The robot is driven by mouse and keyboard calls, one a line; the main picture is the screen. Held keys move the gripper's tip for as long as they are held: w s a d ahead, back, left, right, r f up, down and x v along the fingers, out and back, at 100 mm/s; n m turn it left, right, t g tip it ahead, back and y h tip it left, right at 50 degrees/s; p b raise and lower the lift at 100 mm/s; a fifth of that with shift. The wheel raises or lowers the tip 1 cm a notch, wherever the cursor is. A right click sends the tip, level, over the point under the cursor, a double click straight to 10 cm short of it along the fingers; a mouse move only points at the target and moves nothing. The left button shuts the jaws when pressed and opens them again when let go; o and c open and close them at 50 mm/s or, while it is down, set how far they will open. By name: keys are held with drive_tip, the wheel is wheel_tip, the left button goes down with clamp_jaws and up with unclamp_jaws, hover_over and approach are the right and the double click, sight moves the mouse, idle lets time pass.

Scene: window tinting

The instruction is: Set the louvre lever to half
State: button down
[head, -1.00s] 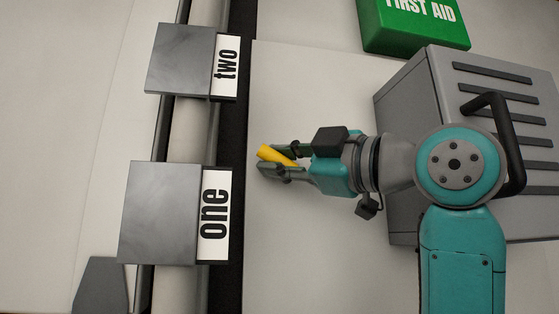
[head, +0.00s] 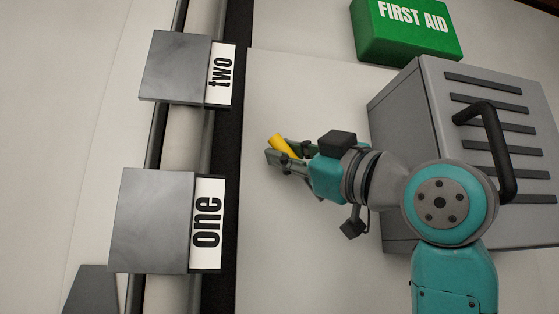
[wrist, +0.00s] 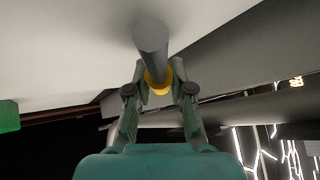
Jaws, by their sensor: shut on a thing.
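The lever shows as a short yellow grip (head: 281,145) between my fingers in the head view, tilted with its free end toward the upper left. In the wrist view a grey rod (wrist: 151,42) with a yellow collar (wrist: 157,82) stands between the fingertips. My gripper (head: 285,156) is shut on the yellow grip, and it also shows in the wrist view (wrist: 158,92). The fingers hide part of the grip. The lever's mount and any position marks for it cannot be made out.
A grey box (head: 400,100) with dark slats and a black handle (head: 500,150) stands at right, behind my arm. A green first aid box (head: 405,30) is at the top. Plates labelled "two" (head: 175,66) and "one" (head: 150,220) are at left. Pale surface is clear around my gripper.

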drive_tip(key=shift+w+d+r+m+t, duration=0.1)
drive_tip(key=shift+d+r+m+t, duration=0.15)
drive_tip(key=shift+m+t, duration=0.25)
drive_tip(key=shift+w+d+r+m+t, duration=0.1)
drive_tip(key=shift+d+m+t, duration=0.15)
drive_tip(key=shift+m+t, duration=0.25)
drive_tip(key=c, duration=1)
unclamp_jaws()
drive_tip(key=shift+d, duration=0.1)
drive_tip(key=v, duration=1.2)
drive_tip(key=shift+s+r, duration=0.15)
drive_tip(key=shift+r, duration=0.05)
